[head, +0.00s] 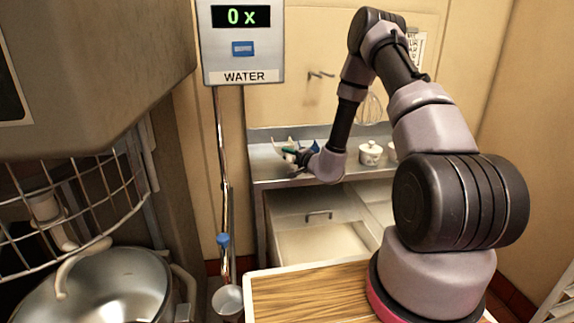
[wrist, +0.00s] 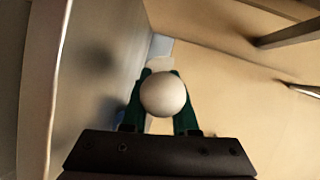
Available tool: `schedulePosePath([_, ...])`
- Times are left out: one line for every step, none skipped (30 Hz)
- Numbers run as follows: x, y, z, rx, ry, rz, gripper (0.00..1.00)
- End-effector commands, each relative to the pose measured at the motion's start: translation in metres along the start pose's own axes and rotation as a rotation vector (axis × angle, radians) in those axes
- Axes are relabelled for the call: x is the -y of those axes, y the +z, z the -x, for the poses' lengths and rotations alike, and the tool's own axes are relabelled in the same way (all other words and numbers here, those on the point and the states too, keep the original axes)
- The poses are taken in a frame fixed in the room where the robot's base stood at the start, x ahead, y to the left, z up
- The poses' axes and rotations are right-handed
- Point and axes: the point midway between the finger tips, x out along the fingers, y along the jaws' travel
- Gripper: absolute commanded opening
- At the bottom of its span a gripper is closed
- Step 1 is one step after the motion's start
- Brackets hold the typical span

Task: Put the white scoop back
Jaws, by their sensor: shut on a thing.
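My gripper (head: 291,152) is out over the back steel counter, at the end of my stretched arm. In the wrist view its green fingers (wrist: 160,100) are closed around a pale, round-ended thing, which I take to be the white scoop (wrist: 164,93).
An open drawer (head: 318,217) with a pale content or floor sits below the counter (head: 262,160). A white lidded jar (head: 370,153) stands right of my gripper. A whisk (head: 371,108) hangs on the wall. A water dispenser (head: 243,45) and a large pot (head: 112,290) are at left.

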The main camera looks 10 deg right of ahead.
Motion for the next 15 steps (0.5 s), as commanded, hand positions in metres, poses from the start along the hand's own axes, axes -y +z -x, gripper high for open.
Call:
schedulePosePath([-0.007, 0.0, -0.001, -0.001, 0.002, -0.001, 0.0])
schedulePosePath([-0.012, 0.001, -0.001, -0.001, 0.003, -0.001, 0.0])
schedulePosePath([-0.019, 0.002, -0.002, 0.0, 0.004, -0.003, 0.0])
schedulePosePath([-0.023, 0.003, -0.003, 0.0, 0.003, -0.003, 0.0])
schedulePosePath([-0.028, 0.004, -0.004, 0.0, 0.003, -0.002, 0.0])
schedulePosePath([-0.032, 0.004, -0.005, 0.0, 0.002, -0.002, 0.0])
schedulePosePath([-0.035, 0.005, -0.005, -0.001, 0.001, -0.002, 0.0])
schedulePosePath([-0.037, 0.005, -0.005, -0.001, 0.002, -0.002, 0.0])
schedulePosePath([-0.039, 0.005, -0.006, -0.001, 0.001, -0.001, 0.0])
schedulePosePath([-0.04, 0.006, -0.006, 0.0, 0.001, 0.0, 0.0])
schedulePosePath([-0.04, 0.006, -0.006, 0.0, 0.0, 0.0, 0.0])
schedulePosePath([-0.04, 0.005, -0.006, 0.0, 0.0, 0.001, 0.0])
schedulePosePath([-0.039, 0.005, -0.006, 0.0, 0.0, 0.001, 0.0])
schedulePosePath([-0.039, 0.005, -0.006, 0.0, 0.0, 0.001, 0.0])
schedulePosePath([-0.039, 0.006, -0.006, 0.0, 0.0, 0.001, 0.0])
